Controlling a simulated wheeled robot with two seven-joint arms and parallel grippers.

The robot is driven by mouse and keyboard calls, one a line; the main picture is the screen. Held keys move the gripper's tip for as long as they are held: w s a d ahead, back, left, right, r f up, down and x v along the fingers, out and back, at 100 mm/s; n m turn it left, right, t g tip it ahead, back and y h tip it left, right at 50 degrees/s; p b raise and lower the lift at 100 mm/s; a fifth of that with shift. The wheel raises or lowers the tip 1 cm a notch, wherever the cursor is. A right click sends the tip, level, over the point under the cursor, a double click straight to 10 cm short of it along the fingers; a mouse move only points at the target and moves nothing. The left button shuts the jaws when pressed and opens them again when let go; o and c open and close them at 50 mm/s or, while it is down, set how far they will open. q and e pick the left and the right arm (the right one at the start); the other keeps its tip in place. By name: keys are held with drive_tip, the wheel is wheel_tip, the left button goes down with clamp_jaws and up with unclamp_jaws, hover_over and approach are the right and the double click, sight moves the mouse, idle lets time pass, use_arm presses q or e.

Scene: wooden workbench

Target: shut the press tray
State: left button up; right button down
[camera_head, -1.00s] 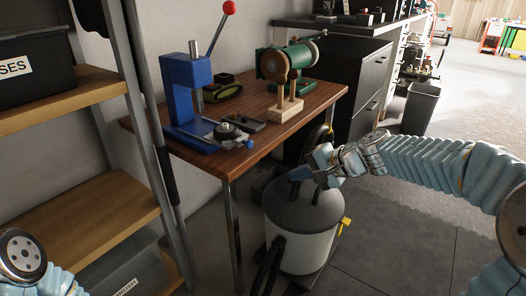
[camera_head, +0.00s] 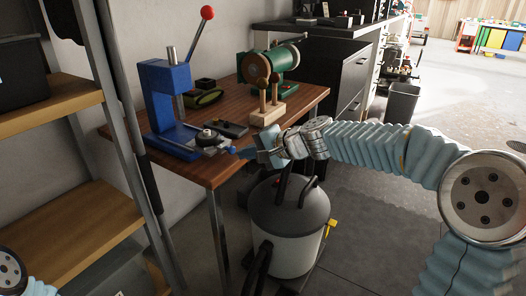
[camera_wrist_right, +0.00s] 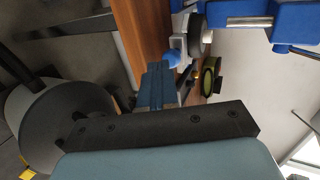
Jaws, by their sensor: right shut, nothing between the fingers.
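The blue press (camera_head: 163,95) with a red-ball lever (camera_head: 207,13) stands on the wooden bench. Its tray (camera_head: 208,139), carrying a dark round piece, sticks out from the press base toward the bench's front edge. My right gripper (camera_head: 243,153) is shut and empty, just off the tray's outer end at the bench edge; whether it touches cannot be told. My left gripper is out of view; only part of my left arm shows at bottom left.
A green grinder (camera_head: 272,65) and a wooden stand (camera_head: 267,112) are behind on the bench. A grey-lidded vacuum canister (camera_head: 290,225) stands on the floor below my right gripper. A shelf rack (camera_head: 60,215) is close on the left.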

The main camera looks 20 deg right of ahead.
sight(224, 144)
drive_tip(key=shift+w+a, duration=0.4)
drive_tip(key=shift+w+a+r+p, duration=0.1)
drive_tip(key=shift+w+a+p, duration=0.15)
drive_tip(key=shift+w+p, duration=0.1)
drive_tip(key=w+a+p, duration=0.1)
drive_tip(key=w+a, duration=0.1)
drive_tip(key=w+a+p, duration=0.1)
drive_tip(key=w, duration=0.1)
drive_tip(key=shift+w+a, duration=0.35)
drive_tip(key=shift+w, duration=0.05)
